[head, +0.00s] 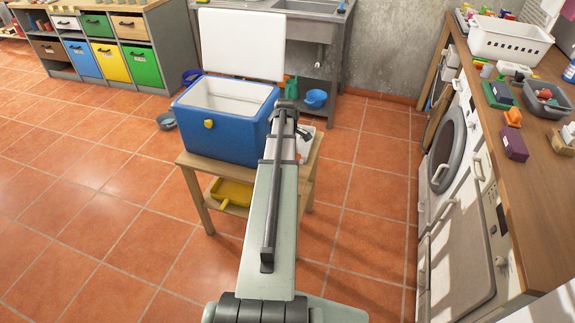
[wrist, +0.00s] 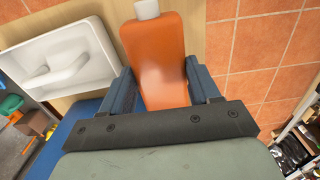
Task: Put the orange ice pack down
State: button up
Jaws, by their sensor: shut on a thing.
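An orange ice pack (wrist: 157,50) with a white cap is between the blue fingers of my gripper (wrist: 160,82) in the wrist view. The gripper is shut on it. The wooden stand (wrist: 195,35) lies beneath, near its edge over the tiles; I cannot tell whether the pack touches it. In the head view the stand (head: 195,162) shows, but my arm hides the gripper and the pack. The blue cooler (head: 225,132) stands on it with its white lid (head: 241,45) up.
A white moulded tray (wrist: 95,75) lies beside the pack in the wrist view. A yellow bin (head: 231,192) is on the stand's lower shelf. A cluttered counter (head: 540,170) stands over the washing machine (head: 447,150) at the right. The tiled floor between is clear.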

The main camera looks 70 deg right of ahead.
jog(key=shift+f, duration=3.75)
jog(key=shift+f, duration=0.1)
jog(key=o, duration=1.2)
notch_tip(320, 180, up, 12)
jog(key=shift+r, duration=0.1)
